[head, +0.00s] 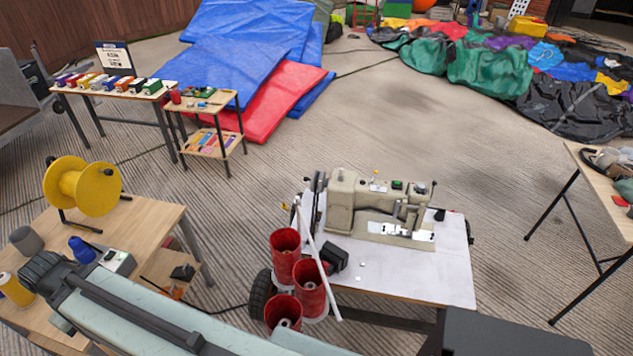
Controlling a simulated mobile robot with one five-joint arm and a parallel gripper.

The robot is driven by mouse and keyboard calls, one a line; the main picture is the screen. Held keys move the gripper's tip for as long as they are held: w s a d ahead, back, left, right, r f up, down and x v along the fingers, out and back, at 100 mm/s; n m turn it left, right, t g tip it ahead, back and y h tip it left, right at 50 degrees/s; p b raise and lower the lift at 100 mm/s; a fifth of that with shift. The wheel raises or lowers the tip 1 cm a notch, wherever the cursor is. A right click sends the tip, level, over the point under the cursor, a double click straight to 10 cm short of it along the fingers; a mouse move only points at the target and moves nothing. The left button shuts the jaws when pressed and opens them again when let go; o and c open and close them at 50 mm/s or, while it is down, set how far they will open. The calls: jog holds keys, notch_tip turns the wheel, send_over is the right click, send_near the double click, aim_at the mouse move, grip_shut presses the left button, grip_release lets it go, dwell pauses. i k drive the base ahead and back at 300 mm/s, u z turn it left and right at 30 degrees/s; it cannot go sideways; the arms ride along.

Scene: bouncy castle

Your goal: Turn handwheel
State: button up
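A beige sewing machine (345,203) stands on a white-topped table (440,278) right of centre in the head view. A dark round handwheel (318,182) shows at the left end of the machine, seen nearly edge-on. My pale arm reaches across the lower left, with a dark joint at its far end. I cannot make out my gripper's fingers in this view. The arm is well to the left of the machine, and nothing of mine touches the handwheel.
Red thread cones (285,253) and a white rod (318,262) stand at the table's left front. A wooden bench (150,222) with a yellow reel (83,187) is at the left. Another table (590,185) is at the right. Ribbed floor (370,130) behind the machine is clear.

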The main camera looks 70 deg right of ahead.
aim_at(322, 182)
jog(key=z, duration=0.1)
jog(key=i, duration=1)
jog(key=u, duration=0.1)
